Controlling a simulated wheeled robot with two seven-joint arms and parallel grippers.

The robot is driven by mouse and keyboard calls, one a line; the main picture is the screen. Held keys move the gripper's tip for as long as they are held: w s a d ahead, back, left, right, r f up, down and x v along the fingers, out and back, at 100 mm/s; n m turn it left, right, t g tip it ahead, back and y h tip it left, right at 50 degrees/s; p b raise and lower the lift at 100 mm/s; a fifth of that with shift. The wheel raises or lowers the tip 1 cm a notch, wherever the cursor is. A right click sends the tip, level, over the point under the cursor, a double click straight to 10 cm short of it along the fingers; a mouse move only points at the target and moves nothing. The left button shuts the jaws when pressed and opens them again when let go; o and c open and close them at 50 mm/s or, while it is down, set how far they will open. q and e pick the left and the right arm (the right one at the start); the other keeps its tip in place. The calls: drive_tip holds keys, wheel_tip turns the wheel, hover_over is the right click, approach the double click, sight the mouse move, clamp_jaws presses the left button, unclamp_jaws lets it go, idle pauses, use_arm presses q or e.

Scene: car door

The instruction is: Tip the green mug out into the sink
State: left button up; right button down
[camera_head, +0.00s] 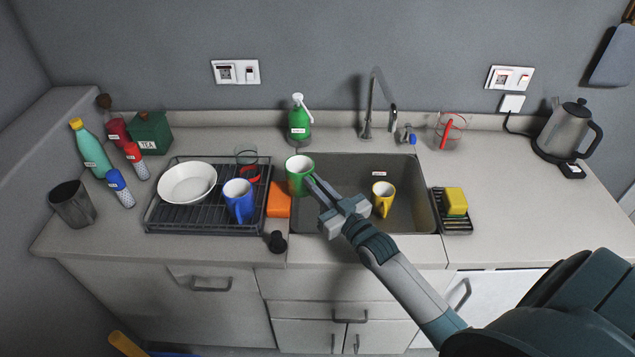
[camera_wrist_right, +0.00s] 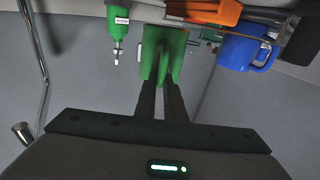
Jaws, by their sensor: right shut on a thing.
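The green mug (camera_head: 299,174) is upright at the left end of the sink (camera_head: 345,172), with its pale inside showing. My right gripper (camera_head: 312,186) is shut on the mug, apparently at its handle side. In the right wrist view, the green mug (camera_wrist_right: 164,52) sits between the two dark fingers (camera_wrist_right: 162,98). I cannot tell how far above the sink rim the mug is, or whether it has anything in it. A yellow mug (camera_head: 382,197) stands in the sink. My left gripper does not show.
A drying rack (camera_head: 180,222) with a white bowl and blue mug (camera_head: 238,199) is left of the sink, beside an orange object (camera_head: 278,200). The tap (camera_head: 368,115) and green soap bottle (camera_head: 299,122) stand behind. A yellow sponge (camera_head: 456,200) is at right.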

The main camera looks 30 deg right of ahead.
drive_tip(key=shift+r, duration=0.15)
wheel_tip(320, 180, up, 5)
drive_tip(key=p, duration=0.4)
drive_tip(key=shift+p, duration=0.35)
